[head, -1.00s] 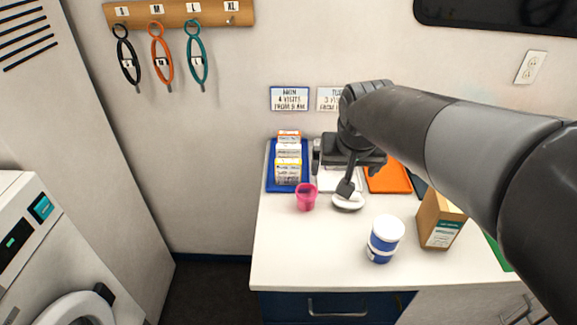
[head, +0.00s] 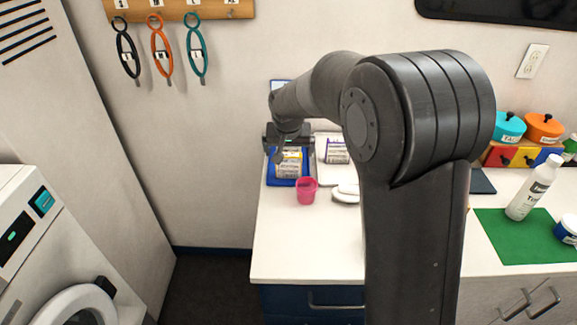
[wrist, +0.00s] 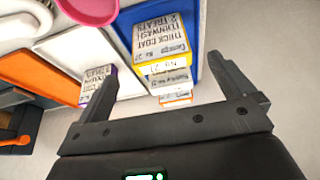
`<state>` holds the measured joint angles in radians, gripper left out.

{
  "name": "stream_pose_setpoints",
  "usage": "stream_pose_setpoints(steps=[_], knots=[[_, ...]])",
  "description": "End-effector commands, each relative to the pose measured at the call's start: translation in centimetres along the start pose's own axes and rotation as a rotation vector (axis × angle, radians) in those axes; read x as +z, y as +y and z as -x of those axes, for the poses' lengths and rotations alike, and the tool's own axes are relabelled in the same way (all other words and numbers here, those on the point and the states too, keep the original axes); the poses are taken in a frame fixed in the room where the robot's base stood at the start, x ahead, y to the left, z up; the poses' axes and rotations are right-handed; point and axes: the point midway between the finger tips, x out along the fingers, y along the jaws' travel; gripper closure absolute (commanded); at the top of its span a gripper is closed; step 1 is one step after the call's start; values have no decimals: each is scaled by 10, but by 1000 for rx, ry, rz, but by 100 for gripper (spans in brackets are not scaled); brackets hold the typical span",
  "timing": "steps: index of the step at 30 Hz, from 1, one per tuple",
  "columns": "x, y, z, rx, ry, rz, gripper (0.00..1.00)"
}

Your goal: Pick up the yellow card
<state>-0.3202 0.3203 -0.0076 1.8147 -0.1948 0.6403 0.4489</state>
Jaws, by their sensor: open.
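The yellow card (head: 289,165) stands at the front of a row of cards in the blue tray (head: 271,178). In the wrist view the yellow card (wrist: 160,42) shows printed text, with a grey card (wrist: 170,80) and an orange-edged card (wrist: 176,99) behind it. My gripper (head: 289,147) is above the blue tray, covering the back of the row in the head view. In the wrist view my gripper (wrist: 165,72) is open, its fingers spread either side of the row. I see nothing held.
A purple-edged card (head: 337,152) stands in the white tray (head: 326,181), right of the blue tray. A pink cup (head: 306,191) and a white dish (head: 345,193) stand in front. The front left counter (head: 300,245) is clear. My arm hides the middle.

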Motion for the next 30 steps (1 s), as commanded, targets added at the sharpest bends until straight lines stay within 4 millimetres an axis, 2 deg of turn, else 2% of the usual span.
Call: stream_pose_setpoints(steps=[3, 11, 19, 26, 30], knots=[[1, 1, -21, 2, -4, 0, 2], [2, 0, -42, 1, -2, 0, 2], [4, -1, -80, 1, -2, 0, 2], [3, -1, -84, 0, 1, 0, 2], [4, -1, -84, 0, 0, 0, 12]])
